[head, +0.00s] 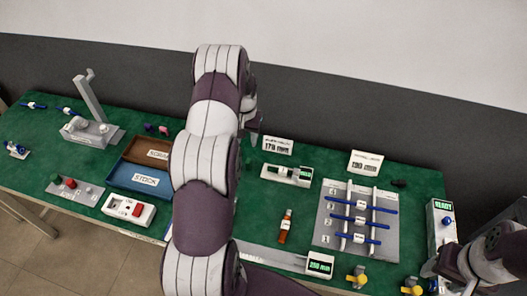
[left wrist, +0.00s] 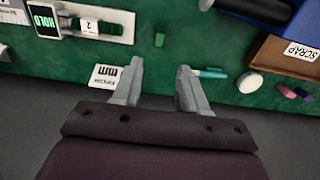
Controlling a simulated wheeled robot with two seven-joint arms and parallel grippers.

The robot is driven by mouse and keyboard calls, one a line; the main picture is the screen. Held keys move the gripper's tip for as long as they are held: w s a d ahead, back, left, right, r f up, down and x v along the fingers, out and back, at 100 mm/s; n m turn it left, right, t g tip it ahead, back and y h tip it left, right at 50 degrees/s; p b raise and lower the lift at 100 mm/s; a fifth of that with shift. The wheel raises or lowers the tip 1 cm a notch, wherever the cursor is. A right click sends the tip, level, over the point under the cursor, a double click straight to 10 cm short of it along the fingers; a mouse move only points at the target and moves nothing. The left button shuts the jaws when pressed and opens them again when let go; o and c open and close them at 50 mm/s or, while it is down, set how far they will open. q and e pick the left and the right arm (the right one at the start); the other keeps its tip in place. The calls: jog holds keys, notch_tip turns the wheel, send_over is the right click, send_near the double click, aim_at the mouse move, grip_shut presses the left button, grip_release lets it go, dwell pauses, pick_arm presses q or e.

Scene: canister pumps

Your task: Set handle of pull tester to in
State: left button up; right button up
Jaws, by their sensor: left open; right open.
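A white and grey device (head: 280,174), which appears to be the pull tester, lies on the green mat right of my left arm. In the left wrist view the device (left wrist: 115,32) has a lit screen reading HOLD and a part tagged 2. I cannot tell which part is its handle or how that is set. My left gripper (left wrist: 159,70) is open and empty, beyond the device and to the side of it. In the head view my arm mostly hides that gripper (head: 254,136). My right gripper (head: 432,270) is partly visible at the lower right, away from the device.
A brown SCRAP tray (head: 135,145) and a blue STOCK tray (head: 120,180) stand left of my arm. A grey lever press (head: 92,105) stands farther left. A white sign (head: 278,146) stands behind the device. A brown bottle (head: 285,228) and a grey rack (head: 325,215) are nearby.

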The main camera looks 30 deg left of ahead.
aim_at(248, 161)
pick_arm(q)
notch_tip(248, 161, down, 11)
jog(key=shift+r+p, duration=0.1)
jog(key=shift+p, duration=1.1)
jog(key=shift+f, duration=0.25)
grip_shut()
